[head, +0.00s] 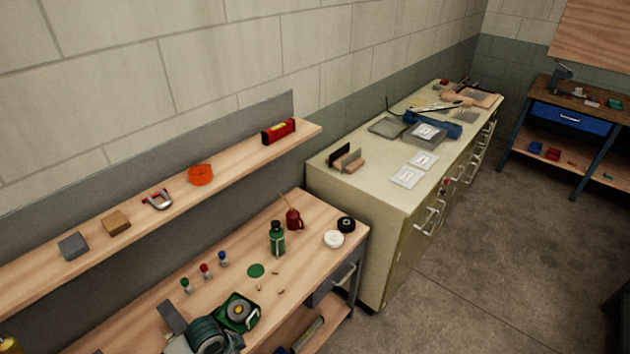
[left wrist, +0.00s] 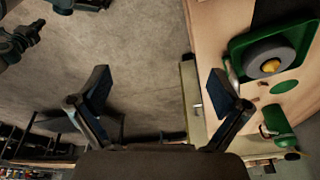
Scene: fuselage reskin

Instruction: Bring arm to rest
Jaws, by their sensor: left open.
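My left gripper (left wrist: 160,76) shows in the left wrist view with its two dark fingers spread wide. Nothing is between them; grey floor shows in the gap. It is beside the wooden workbench (left wrist: 214,30), which runs along the right of that view. Neither gripper can be made out in the head view. My right gripper is not seen.
The workbench (head: 150,314) holds a green tray (head: 254,322) with a grey disc, a green bottle (head: 277,240) and a red oil can (head: 294,219). A shelf (head: 235,172) runs above it. A cream cabinet (head: 385,220) stands beyond. Floor (head: 470,270) at right is clear.

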